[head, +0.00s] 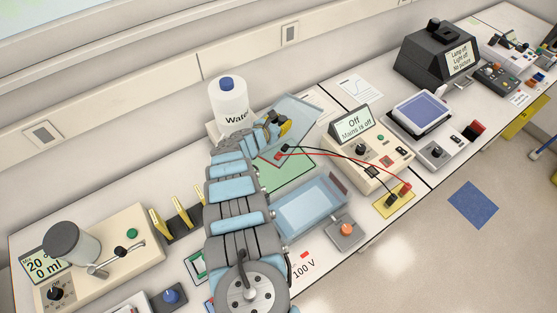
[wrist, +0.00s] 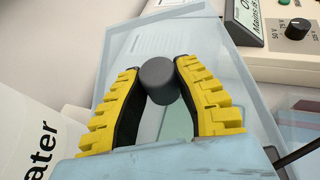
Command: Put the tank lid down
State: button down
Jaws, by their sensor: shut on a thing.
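The tank lid is a clear bluish panel (head: 300,122) with a dark grey round knob (wrist: 160,82). My gripper (head: 280,124) is shut on the knob, its yellow-and-black fingers (wrist: 161,85) on either side of it in the wrist view. The lid is over the bench near the water bottle, above or at the back of a green mat (head: 290,180). I cannot tell whether it touches anything below. The open tank (head: 312,207), a light blue clear box, stands in front of the mat. My arm hides part of the mat.
A white water bottle (head: 230,100) stands left of the lid. A power supply (head: 368,150) reading "Off" stands right. Black and red leads (head: 345,158) run from the lid area to a yellow panel (head: 394,203). A yellow-pronged rack (head: 178,220) is left of my arm.

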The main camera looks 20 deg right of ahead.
notch_tip(320, 180, down, 14)
jog(key=b, duration=1.4)
jog(key=shift+r+b, duration=0.1)
jog(key=shift+b, duration=0.2)
notch_tip(320, 180, down, 4)
jog(key=b, duration=0.4)
jog(key=shift+r, duration=0.2)
jog(key=shift+f, duration=0.15)
jog(key=c, duration=0.9)
grip_release()
jog(key=shift+o, duration=0.2)
